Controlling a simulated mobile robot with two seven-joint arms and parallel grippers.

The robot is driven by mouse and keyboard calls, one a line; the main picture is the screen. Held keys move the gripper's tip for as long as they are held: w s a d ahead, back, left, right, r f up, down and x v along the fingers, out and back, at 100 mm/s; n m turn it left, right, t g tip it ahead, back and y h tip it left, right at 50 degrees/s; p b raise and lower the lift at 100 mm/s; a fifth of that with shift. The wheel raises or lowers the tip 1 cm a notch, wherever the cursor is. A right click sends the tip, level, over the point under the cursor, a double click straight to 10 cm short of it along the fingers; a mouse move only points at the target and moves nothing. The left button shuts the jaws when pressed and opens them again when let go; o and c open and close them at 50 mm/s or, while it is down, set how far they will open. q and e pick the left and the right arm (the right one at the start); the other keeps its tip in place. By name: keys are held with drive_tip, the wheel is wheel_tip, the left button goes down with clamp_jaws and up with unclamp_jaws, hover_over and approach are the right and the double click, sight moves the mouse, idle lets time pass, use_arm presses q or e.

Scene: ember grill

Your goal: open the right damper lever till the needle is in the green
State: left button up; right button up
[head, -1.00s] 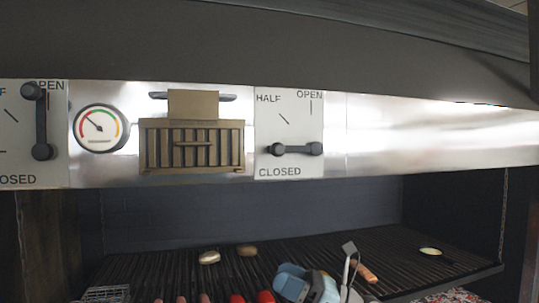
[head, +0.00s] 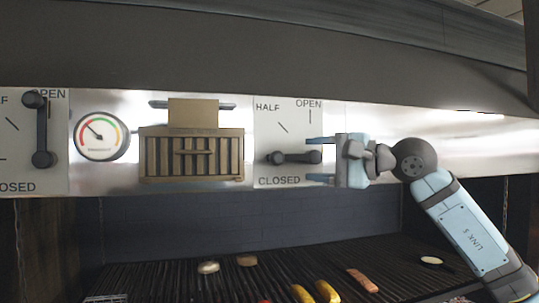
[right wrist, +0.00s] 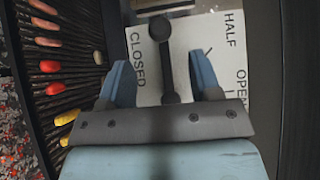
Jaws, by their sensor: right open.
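The right damper lever (head: 296,158) is a dark bar lying level on its white plate, knob to the left toward the CLOSED side. My right gripper (head: 320,158) is open, its two blue fingers above and below the lever's right, pivot end. In the right wrist view the lever (right wrist: 165,65) runs between the open fingers (right wrist: 163,80), pivot end nearest, knob beyond the tips; I see gaps on both sides. The gauge (head: 101,136) has its needle pointing up-left, outside the green band on the right. My left gripper is not in view.
The left damper lever (head: 40,130) stands upright at OPEN. A brass vent (head: 191,155) sits between gauge and right plate. Below is the grill grate (head: 210,285) with sausages, peppers and other food. The steel panel right of my arm is bare.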

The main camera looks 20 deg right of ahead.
sight(268, 158)
drive_tip(key=p+x, duration=0.3)
drive_tip(key=x, duration=0.6)
drive_tip(key=shift+w+a+r, duration=0.1)
drive_tip(key=shift+w+a, duration=0.05)
drive_tip(key=shift+a, duration=0.05)
drive_tip(key=shift+w+a, duration=0.3)
drive_tip(key=shift+a, duration=0.05)
